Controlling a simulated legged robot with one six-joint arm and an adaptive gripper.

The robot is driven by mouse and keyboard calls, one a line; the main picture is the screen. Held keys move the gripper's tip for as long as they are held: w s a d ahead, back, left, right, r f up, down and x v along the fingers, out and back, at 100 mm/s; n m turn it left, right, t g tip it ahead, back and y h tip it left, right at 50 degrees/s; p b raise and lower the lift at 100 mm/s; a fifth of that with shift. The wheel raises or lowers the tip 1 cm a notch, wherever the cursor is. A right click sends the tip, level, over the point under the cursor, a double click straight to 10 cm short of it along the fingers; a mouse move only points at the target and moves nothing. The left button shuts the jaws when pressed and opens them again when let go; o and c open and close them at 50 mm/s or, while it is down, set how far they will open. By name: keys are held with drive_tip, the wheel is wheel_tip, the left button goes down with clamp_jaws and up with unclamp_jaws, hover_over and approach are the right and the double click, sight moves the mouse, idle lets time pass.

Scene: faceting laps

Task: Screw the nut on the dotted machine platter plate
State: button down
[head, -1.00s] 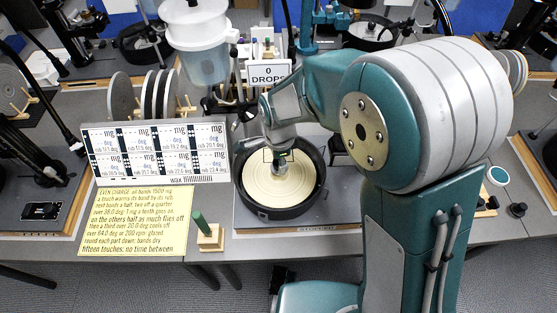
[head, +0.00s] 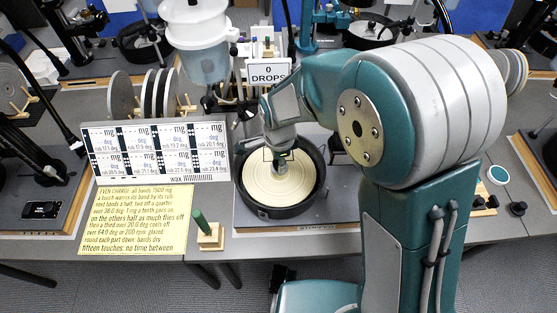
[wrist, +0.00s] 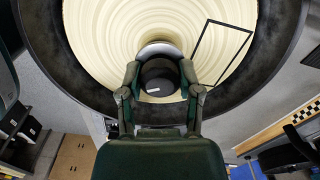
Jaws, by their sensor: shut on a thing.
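The cream platter plate (head: 268,190), marked with fine rings, lies in a round black pan (head: 282,211) on the middle machine. I make out no dots on it. My gripper (head: 279,160) reaches down over the platter's middle. In the wrist view my gripper (wrist: 160,73) has its two green fingers closed on the sides of a dark round nut (wrist: 158,88) with a small white mark. A pale, shiny round hub (wrist: 160,47) shows just beyond the nut at the platter's centre. Whether the nut's thread is engaged is hidden.
A "0 DROPS" sign (head: 268,73) and a hanging clear vessel (head: 205,65) stand behind the pan. A chart board (head: 155,150) and yellow note (head: 135,220) are left. A green stick in a wooden block (head: 208,233) stands at the front edge.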

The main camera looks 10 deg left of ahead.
drive_tip(key=shift+f, duration=0.3)
idle(0.4)
drive_tip(key=m, duration=0.4)
drive_tip(key=shift+m, duration=0.4)
drive_tip(key=shift+m, duration=0.7)
drive_tip(key=m, duration=0.3)
